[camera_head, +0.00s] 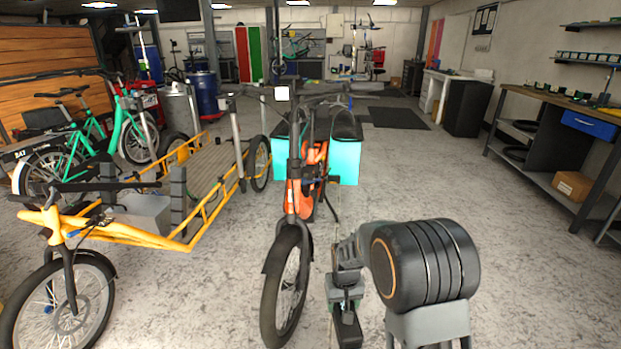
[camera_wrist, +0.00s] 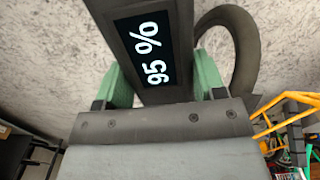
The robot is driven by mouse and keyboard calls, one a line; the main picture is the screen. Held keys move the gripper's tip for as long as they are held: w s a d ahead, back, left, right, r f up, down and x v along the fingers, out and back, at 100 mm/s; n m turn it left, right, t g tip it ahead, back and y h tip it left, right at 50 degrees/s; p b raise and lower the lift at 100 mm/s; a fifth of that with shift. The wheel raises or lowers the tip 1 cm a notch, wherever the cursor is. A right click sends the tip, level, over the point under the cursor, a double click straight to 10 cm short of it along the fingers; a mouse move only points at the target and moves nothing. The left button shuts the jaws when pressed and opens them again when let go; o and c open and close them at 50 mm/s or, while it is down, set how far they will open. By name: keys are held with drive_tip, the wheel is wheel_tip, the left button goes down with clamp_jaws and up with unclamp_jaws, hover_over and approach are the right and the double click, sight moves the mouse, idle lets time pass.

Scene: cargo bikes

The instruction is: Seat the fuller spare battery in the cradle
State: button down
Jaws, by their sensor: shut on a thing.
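My gripper (camera_wrist: 163,80) is shut on a dark battery (camera_wrist: 120,12), with a green pad on each side of it. The battery's display reads "95 %" in the wrist view. In the head view my gripper (camera_head: 345,296) is low in front, just right of the orange cargo bike's front wheel. The dark battery (camera_head: 348,328) hangs below it, above the floor. The orange cargo bike (camera_head: 309,170) stands upright, facing me, with a turquoise box behind. I cannot make out a cradle or another spare battery in either view.
A yellow cargo bike (camera_head: 120,233) with a long flat bed stands at the left. A teal bike (camera_head: 80,150) is behind it. A workbench (camera_head: 540,98) runs along the right wall, with a cardboard box (camera_head: 574,186) below. The floor between is clear.

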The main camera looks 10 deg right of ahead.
drive_tip(key=shift+w+r+p, duration=0.1)
drive_tip(key=shift+r+p, duration=0.2)
drive_tip(key=shift+p, duration=0.2)
drive_tip(key=r+p, duration=0.1)
drive_tip(key=p, duration=0.7)
drive_tip(key=s+p, duration=0.1)
drive_tip(key=p, duration=0.2)
drive_tip(key=shift+d+r+p, duration=0.1)
drive_tip(key=shift+r+p, duration=0.1)
drive_tip(key=shift+p, duration=0.2)
drive_tip(key=s+p, duration=0.1)
drive_tip(key=p, duration=0.3)
drive_tip(key=s+p, duration=0.1)
drive_tip(key=p, duration=0.3)
drive_tip(key=shift+r, duration=0.25)
drive_tip(key=s+p, duration=0.2)
drive_tip(key=p, duration=0.2)
drive_tip(key=shift+s+d+r+p, duration=0.1)
drive_tip(key=shift+s+p, duration=0.05)
drive_tip(key=shift+p, duration=0.15)
drive_tip(key=shift+s+p, duration=0.3)
drive_tip(key=shift+p, duration=0.25)
